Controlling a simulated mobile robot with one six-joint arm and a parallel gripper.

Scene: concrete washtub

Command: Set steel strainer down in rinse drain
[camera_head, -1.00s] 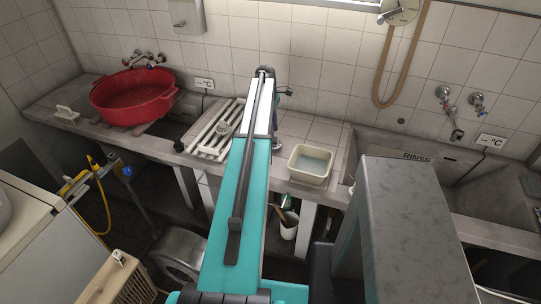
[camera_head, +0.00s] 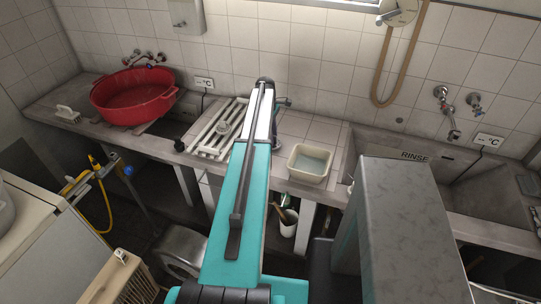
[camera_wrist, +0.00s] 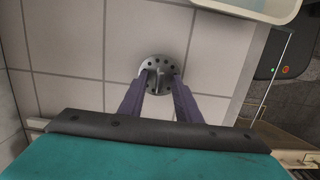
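The steel strainer (camera_wrist: 156,66), a round grey disc with holes and a small raised middle grip, lies on the pale tiled counter in the wrist view. My gripper (camera_wrist: 160,76) has its two purple fingers apart, tips over the disc on either side of the middle grip. A gap seems to show between grip and fingers. In the head view my arm hides the strainer and most of the gripper. The rinse basin (camera_head: 352,160), marked RINSE, is at the right; its drain is hidden behind my grey body part.
A cream tub (camera_head: 310,163) stands on the counter between my arm and the rinse basin. A red basin (camera_head: 133,97) sits farther left. Taps (camera_head: 452,115) stick out above the rinse basin.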

